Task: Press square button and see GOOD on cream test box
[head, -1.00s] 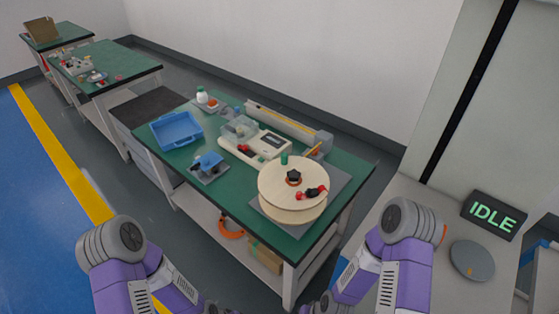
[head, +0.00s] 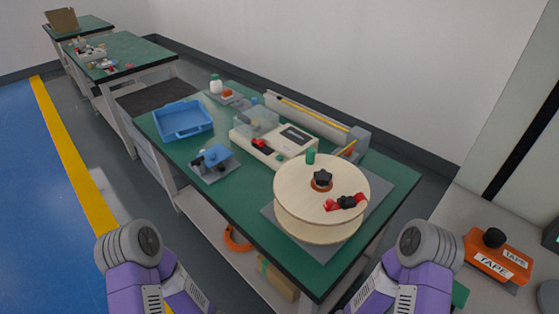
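The cream test box (head: 280,142) stands on the green bench, behind and left of the wooden cable reel. It has a dark display (head: 296,136) on top, with no readable word at this size. A red part (head: 259,143) shows on its left front; a square button cannot be made out. My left arm (head: 135,245) and my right arm (head: 425,245) come in at the bottom of the head view, in front of the bench. Both grippers are below the picture edge and not seen.
The wooden reel (head: 300,180) with red and black clips takes up the bench's right end. A blue tray (head: 184,121), a blue tool (head: 213,158) and a clear box (head: 256,121) stand to the left.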

